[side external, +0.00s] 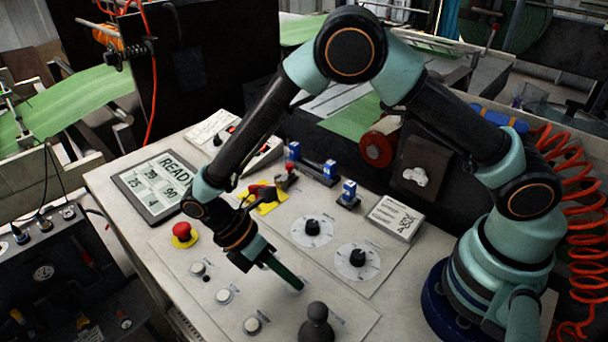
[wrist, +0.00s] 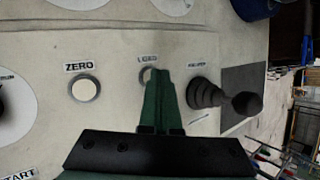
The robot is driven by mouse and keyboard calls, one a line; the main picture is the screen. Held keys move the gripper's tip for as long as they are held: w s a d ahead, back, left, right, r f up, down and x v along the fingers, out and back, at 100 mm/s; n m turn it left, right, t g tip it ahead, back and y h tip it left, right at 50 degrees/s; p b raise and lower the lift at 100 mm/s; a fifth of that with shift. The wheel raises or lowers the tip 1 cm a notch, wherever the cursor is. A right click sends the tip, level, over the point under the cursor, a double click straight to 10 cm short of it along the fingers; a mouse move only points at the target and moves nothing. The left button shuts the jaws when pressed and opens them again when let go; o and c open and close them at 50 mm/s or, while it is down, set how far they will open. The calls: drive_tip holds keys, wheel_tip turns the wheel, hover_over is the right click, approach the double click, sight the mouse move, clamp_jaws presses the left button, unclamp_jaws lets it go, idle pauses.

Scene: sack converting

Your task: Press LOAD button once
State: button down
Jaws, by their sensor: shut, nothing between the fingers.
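In the wrist view the LOAD button (wrist: 146,75) is a small pale round button under its LOAD label, partly hidden by my fingers. My gripper (wrist: 158,73) is shut and empty, its green fingertips overlapping the button's right side. I cannot tell whether they touch it. The side view shows my gripper (side external: 298,286) angled down to the right, low over the panel. Several white buttons sit in a row at the panel's lower left; their labels are too small to read there.
The ZERO button (wrist: 86,89) sits left of LOAD. A black joystick (side external: 316,324) stands right of it, close to my fingers. Two dials (side external: 311,230), a red mushroom button (side external: 184,232) and a screen reading READY (side external: 160,186) share the desk.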

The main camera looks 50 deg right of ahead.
sight(290, 287)
drive_tip(key=shift+r, duration=0.8)
drive_tip(key=shift+r, duration=0.1)
drive_tip(key=shift+r, duration=2.45)
drive_tip(key=w+d+r+m+t+y, duration=0.1)
drive_tip(key=d+r+m+t+y, duration=0.3)
drive_tip(key=d+r+m+t, duration=0.7)
drive_tip(key=d+r+m, duration=0.5)
drive_tip(key=d+r, duration=0.1)
drive_tip(key=d, duration=0.1)
drive_tip(key=shift+w+d+r+m+t, duration=0.25)
drive_tip(key=shift+m+t, duration=0.15)
